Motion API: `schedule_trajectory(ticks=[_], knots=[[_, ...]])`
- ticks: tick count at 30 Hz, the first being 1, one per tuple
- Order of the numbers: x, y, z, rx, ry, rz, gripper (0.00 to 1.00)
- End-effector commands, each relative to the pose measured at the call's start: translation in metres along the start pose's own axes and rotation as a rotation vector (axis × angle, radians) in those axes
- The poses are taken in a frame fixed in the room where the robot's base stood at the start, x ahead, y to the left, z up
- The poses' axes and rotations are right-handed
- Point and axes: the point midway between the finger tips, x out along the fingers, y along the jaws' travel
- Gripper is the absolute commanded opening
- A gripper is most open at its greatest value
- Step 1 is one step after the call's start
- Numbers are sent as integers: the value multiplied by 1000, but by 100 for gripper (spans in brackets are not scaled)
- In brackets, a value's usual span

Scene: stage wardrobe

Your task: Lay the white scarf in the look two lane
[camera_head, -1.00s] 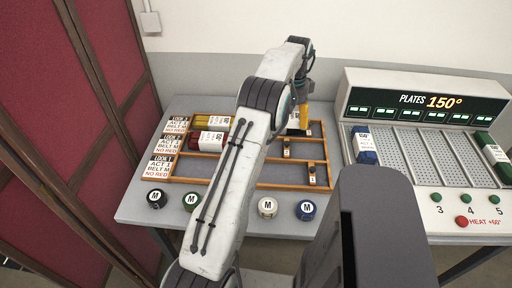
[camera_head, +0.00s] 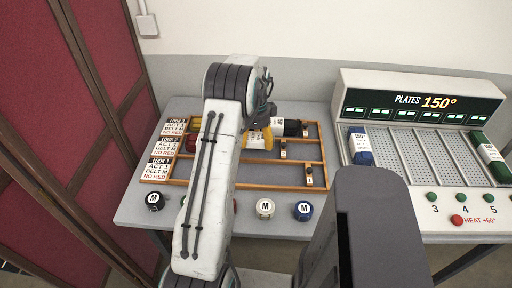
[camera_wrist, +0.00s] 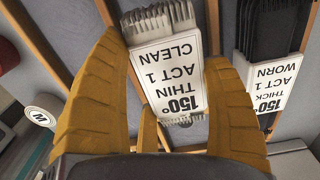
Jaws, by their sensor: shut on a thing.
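My gripper (camera_wrist: 160,115) has its yellow fingers closed around a white scarf (camera_wrist: 160,18) with a tag reading 150°, thin, act 1, clean. The scarf points away from the gripper, over the wooden lane tray (camera_head: 250,187). In the head view my gripper (camera_head: 258,140) is over the middle lane, near the divider with the top lane. The white scarf itself is hard to make out there. The look cards stand left of the lanes; the middle card (camera_head: 167,147) marks the middle lane, its number too small to read surely. Whether the scarf touches the tray is unclear.
A black scarf (camera_wrist: 268,25), tagged thick and worn, lies in the neighbouring lane. Yellow (camera_head: 196,123) and red (camera_head: 191,143) rolls lie at the left, partly behind my arm. The heated plates (camera_head: 415,150) at right carry blue (camera_head: 360,147) and green (camera_head: 490,157) rolls. Round M pots line the front.

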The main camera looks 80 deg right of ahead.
Motion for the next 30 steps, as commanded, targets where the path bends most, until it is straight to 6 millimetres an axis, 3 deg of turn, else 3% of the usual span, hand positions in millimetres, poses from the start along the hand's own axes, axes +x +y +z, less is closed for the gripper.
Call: schedule_trajectory(ticks=[9, 23, 24, 30], knots=[[32, 0, 0, 0, 0, 2, 42], [39, 0, 0, 0, 0, 1, 42], [39, 0, 0, 0, 0, 1, 75], [38, -1, 0, -1, 0, 1, 93]])
